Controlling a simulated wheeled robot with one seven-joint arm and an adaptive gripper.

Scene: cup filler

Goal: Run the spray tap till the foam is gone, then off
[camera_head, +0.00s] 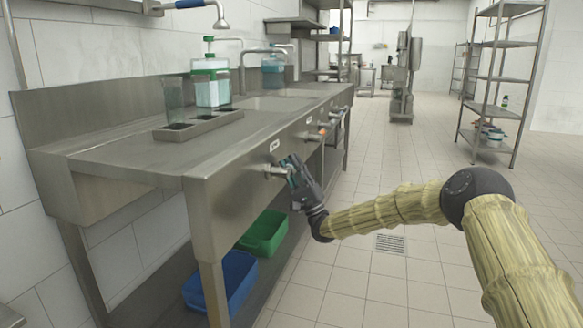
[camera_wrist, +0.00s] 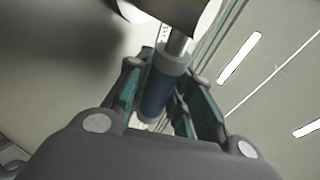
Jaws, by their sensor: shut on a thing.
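My gripper (camera_head: 292,172) is at the front panel of the steel sink bench, at the nearest valve (camera_head: 275,171) below a small white label. In the wrist view its two green-lined fingers close around the dark blue sleeve of the valve handle (camera_wrist: 157,92), on a metal stem. A spray head (camera_head: 221,22) on a bent pipe hangs at the top left, with a blue grip (camera_head: 189,4) beside it. A tall clear glass (camera_head: 173,98) stands in a tray (camera_head: 200,125) on the bench. I cannot make out foam or running water.
More valves (camera_head: 318,135) line the panel further back, one orange-handled. A blue crate (camera_head: 221,284) and a green crate (camera_head: 264,234) sit on the lower shelf. The tiled floor to the right is open up to a rack (camera_head: 497,76).

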